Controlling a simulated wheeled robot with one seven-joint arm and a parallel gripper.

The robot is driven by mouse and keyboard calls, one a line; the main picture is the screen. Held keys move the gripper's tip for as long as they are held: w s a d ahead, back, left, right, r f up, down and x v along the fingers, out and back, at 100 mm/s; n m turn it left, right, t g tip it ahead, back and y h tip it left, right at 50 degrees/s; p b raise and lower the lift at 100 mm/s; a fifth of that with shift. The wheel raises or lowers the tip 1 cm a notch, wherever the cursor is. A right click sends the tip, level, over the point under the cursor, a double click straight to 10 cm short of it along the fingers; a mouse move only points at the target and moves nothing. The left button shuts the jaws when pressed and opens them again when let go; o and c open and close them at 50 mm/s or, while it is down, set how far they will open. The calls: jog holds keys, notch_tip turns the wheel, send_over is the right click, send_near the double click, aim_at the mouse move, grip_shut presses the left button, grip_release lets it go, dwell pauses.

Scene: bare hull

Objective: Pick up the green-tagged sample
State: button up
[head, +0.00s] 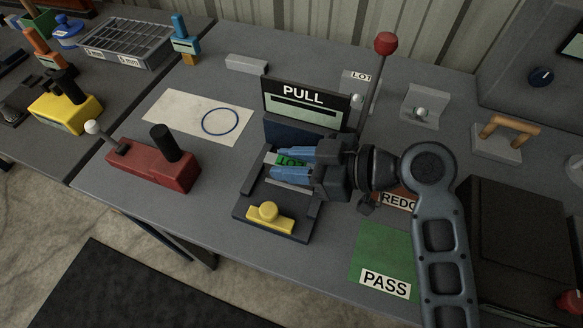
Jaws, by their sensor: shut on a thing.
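My gripper reaches in from the right and is shut on the sample. The fingers and gripper body hide part of it. I cannot tell whether it still touches the fixture bed (290,183) or is just above it.
The fixture has a yellow knob (268,213) in front and a red-ball lever (385,43) behind. A green PASS mat (384,254) lies at front right, by a dark box (525,235). A red lever box (155,165) stands left. Bench around the ring sheet (190,115) is fairly clear.

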grip_shut()
jog(key=shift+r, duration=0.1)
jog(key=shift+r, duration=0.55)
jog(key=r, duration=0.1)
jog(key=r+b, duration=0.1)
jog(key=r, duration=0.1)
jog(key=shift+s+d+r, duration=0.1)
jog(key=shift+s+d, duration=0.05)
jog(key=shift+d, duration=0.25)
jog(key=s+d+r+b, duration=0.1)
jog(key=s+d+r, duration=0.5)
jog(key=d, duration=0.2)
jog(key=shift+s+d+r, duration=0.25)
jog(key=shift+s+d, duration=0.05)
jog(key=shift+s, duration=0.05)
